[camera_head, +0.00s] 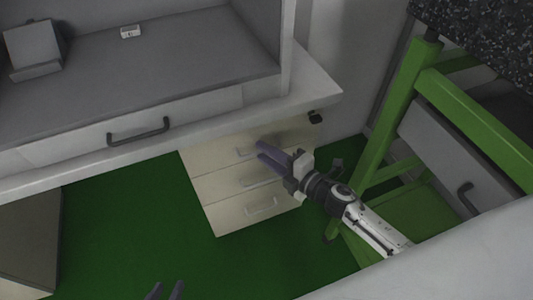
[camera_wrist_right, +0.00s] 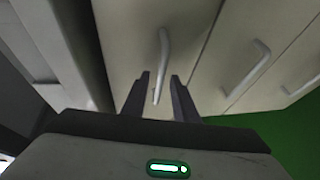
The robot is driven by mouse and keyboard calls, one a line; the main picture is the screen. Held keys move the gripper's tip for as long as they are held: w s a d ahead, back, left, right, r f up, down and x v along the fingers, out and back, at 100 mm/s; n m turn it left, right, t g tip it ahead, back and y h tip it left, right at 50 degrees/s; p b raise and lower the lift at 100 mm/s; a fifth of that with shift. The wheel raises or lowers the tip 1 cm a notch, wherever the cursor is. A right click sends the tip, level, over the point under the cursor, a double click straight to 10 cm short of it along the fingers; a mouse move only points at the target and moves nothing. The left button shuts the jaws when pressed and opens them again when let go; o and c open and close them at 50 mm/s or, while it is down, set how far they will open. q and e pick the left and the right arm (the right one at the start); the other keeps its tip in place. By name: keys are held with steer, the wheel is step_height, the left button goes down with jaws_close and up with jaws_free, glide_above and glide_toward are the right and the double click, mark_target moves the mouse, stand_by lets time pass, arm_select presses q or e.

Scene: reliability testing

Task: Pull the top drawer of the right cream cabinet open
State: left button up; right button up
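The right cream cabinet (camera_head: 228,213) stands under the desk in the head view, with three drawers shut. Its top drawer (camera_head: 210,160) has a pale bar handle (camera_head: 244,151), which also shows in the wrist view as a handle (camera_wrist_right: 163,55). My right gripper (camera_head: 264,154) is in front of the top drawer; in the wrist view its open fingers (camera_wrist_right: 160,78) lie on either side of the handle's near end. I cannot tell whether they touch it. My left gripper (camera_head: 166,291) shows only its fingertips at the bottom edge, apart and empty.
The desk top (camera_head: 315,90) overhangs the cabinet. Another cabinet (camera_head: 28,240) stands at far left. Green floor (camera_head: 130,225) lies clear in front of the drawers.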

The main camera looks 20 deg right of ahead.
jaws_close()
stand_by(1.3)
